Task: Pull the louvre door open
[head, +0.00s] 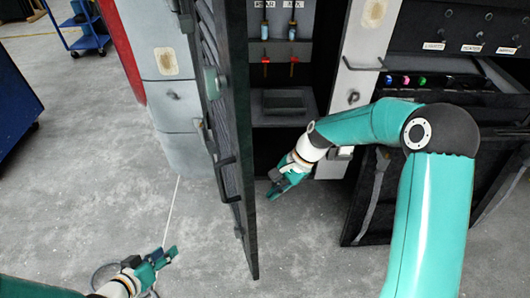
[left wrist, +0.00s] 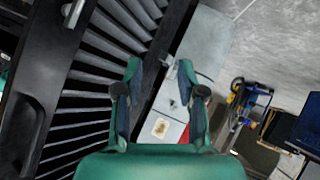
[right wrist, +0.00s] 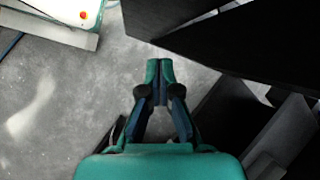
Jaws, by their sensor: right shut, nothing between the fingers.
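The dark louvre door (head: 236,130) stands swung out from the cabinet in the head view, seen nearly edge-on. A black bar handle (head: 226,178) is on it. Its slats (left wrist: 95,75) fill the left of the left wrist view. My left gripper (head: 165,257) is open and empty, low to the left of the door and apart from it. Its fingers show spread in the left wrist view (left wrist: 160,72). My right gripper (head: 276,188) is shut and empty, to the right of the door, in front of the cabinet opening. Its fingertips meet in the right wrist view (right wrist: 159,66).
Inside the open cabinet are shelves (head: 285,118) with small bottles and tools. To the right is a dark unit (head: 460,30) with labelled knobs. A grey panel (head: 170,95) stands left of the door, and a blue cart (head: 85,30) further back.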

